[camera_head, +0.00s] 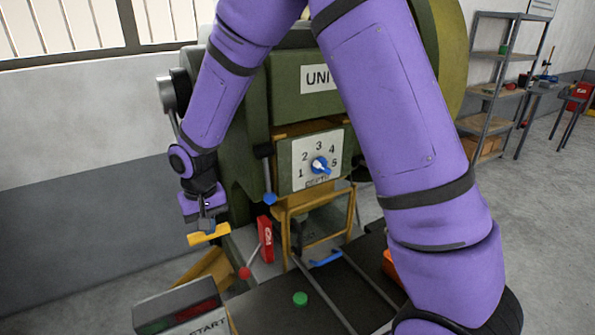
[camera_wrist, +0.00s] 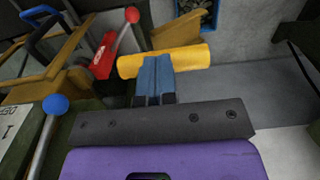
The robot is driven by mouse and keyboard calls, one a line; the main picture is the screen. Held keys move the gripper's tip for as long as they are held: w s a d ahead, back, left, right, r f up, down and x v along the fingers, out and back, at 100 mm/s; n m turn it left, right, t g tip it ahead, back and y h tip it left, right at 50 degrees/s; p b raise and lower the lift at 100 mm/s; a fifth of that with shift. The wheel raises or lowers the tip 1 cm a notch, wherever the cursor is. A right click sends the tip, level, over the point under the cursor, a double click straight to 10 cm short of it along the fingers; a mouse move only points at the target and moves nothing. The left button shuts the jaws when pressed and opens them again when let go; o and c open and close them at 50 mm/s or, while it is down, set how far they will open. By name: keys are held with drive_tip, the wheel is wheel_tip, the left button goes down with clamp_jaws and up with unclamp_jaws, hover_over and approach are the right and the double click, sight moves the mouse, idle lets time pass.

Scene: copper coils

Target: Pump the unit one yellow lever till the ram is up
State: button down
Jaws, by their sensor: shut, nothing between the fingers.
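The yellow lever (camera_head: 209,237) sticks out at the lower left of the green machine (camera_head: 232,150), whose sign reads "UNI" before my arm hides the rest. In the wrist view the yellow bar of the lever (camera_wrist: 190,57) lies crosswise just beyond my fingertips. My gripper (camera_head: 207,226) is shut and empty, right above the lever in the head view. In the wrist view the blue fingertips of my gripper (camera_wrist: 155,60) are together and overlap the bar; I cannot tell whether they touch it. I cannot make out the ram.
A red-knobbed lever (camera_head: 245,272) by a red box (camera_head: 265,239) and a blue-knobbed lever (camera_head: 269,198) stand close to the right. A depth dial (camera_head: 320,165) is on the machine front. A START panel (camera_head: 180,308) is at lower left. Shelves (camera_head: 493,100) stand far right.

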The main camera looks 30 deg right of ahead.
drive_tip(key=shift+w+f, duration=0.4)
drive_tip(key=shift+f, duration=0.05)
drive_tip(key=s+r, duration=0.7)
drive_tip(key=r, duration=0.6)
idle(0.3)
idle(0.5)
drive_tip(key=shift+f, duration=0.65)
